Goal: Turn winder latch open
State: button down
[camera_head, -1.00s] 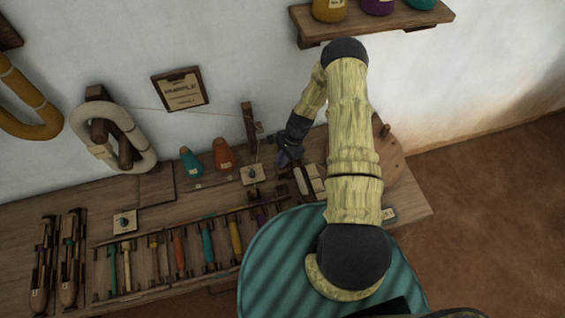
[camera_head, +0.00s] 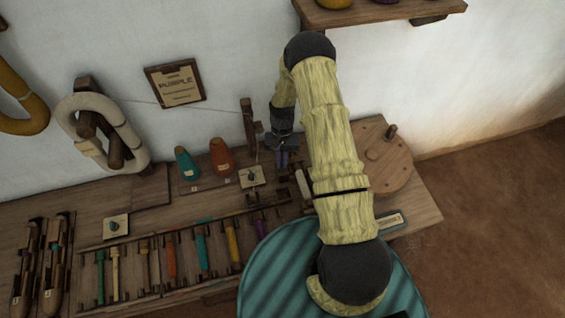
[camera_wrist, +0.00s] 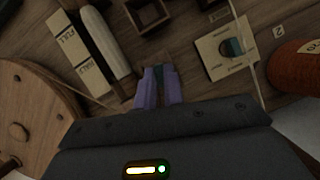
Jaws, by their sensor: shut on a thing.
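My gripper (camera_wrist: 159,88) points down at the bench, with two purple fingers close together. In the head view my gripper (camera_head: 283,158) is just left of the winder, partly behind my arm. The winder's round wooden wheel (camera_head: 383,160) stands to the right and also shows at the left of the wrist view (camera_wrist: 30,110). A pale spindle (camera_wrist: 105,42) lies between wheel and fingers, beside a block marked FULL (camera_wrist: 75,45).
A plate with a teal knob (camera_wrist: 226,46) and an orange cone (camera_wrist: 295,68) are right of my fingers in the wrist view. A small open wooden box (camera_wrist: 150,14) lies ahead. A rack of coloured bobbins (camera_head: 172,258) and two shuttles (camera_head: 40,265) occupy the bench's left.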

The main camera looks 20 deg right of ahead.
jog(key=shift+a+n+h+b, duration=0.1)
jog(key=shift+n+h+b, duration=0.45)
jog(key=shift+n, duration=1.05)
jog(key=c, duration=1.5)
grip_release()
jog(key=b+v, duration=0.1)
jog(key=v, duration=1.1)
jog(key=shift+w+b, duration=0.2)
jog(key=shift+b, duration=0.15)
jog(key=shift+a, duration=0.1)
